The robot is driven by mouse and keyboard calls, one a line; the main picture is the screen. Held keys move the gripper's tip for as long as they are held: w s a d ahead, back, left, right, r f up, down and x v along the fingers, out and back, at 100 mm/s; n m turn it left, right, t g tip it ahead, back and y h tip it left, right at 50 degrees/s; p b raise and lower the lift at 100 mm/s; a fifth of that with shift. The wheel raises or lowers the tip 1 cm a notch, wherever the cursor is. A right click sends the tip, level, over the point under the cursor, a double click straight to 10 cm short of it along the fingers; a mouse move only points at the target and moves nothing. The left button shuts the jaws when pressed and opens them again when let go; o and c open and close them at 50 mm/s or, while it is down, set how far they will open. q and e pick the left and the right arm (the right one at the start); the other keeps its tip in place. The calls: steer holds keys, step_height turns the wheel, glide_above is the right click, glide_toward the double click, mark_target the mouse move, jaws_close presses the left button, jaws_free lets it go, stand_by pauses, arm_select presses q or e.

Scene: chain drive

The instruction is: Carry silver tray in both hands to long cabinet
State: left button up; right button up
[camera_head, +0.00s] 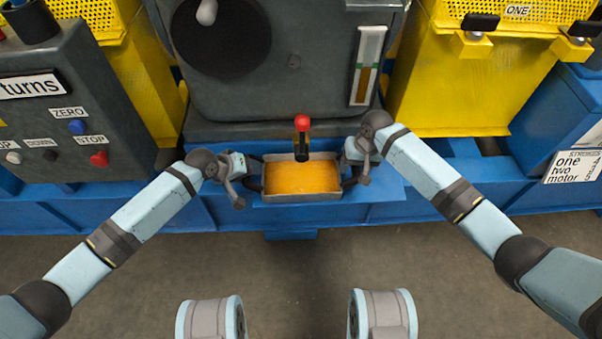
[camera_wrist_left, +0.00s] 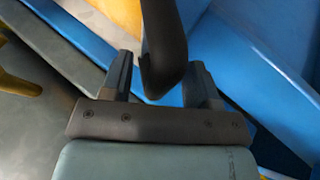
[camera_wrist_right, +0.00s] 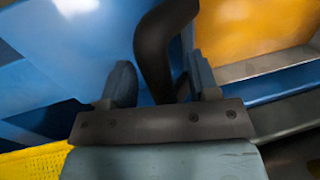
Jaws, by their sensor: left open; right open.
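The silver tray (camera_head: 302,198) sits on a blue ledge of the machine, with orange contents inside and a dark handle at each end. My left gripper (camera_head: 243,184) is at the tray's left end, open. In the left wrist view the dark handle (camera_wrist_left: 163,45) passes between its spread fingers (camera_wrist_left: 160,82). My right gripper (camera_head: 355,167) is at the right end, open. In the right wrist view the handle (camera_wrist_right: 155,48) lies between its fingers (camera_wrist_right: 163,82), near the right one. I cannot make out a long cabinet.
A red-topped lever (camera_head: 302,123) stands just behind the tray, overlapping its back rim. A grey control panel (camera_head: 70,110) is at the left. Yellow bins (camera_head: 460,90) flank the grey machine housing (camera_head: 275,100). The grey floor (camera_head: 295,240) in front is clear.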

arm_select(q)
steer(key=shift+d+f, duration=0.1)
arm_select(e)
steer(key=shift+f, duration=0.1)
arm_select(q)
steer(key=shift+c, duration=0.3)
arm_select(e)
steer(key=shift+c, duration=0.2)
arm_select(q)
jaws_close()
arm_select(e)
jaws_close()
arm_select(q)
steer(key=shift+w, duration=0.1)
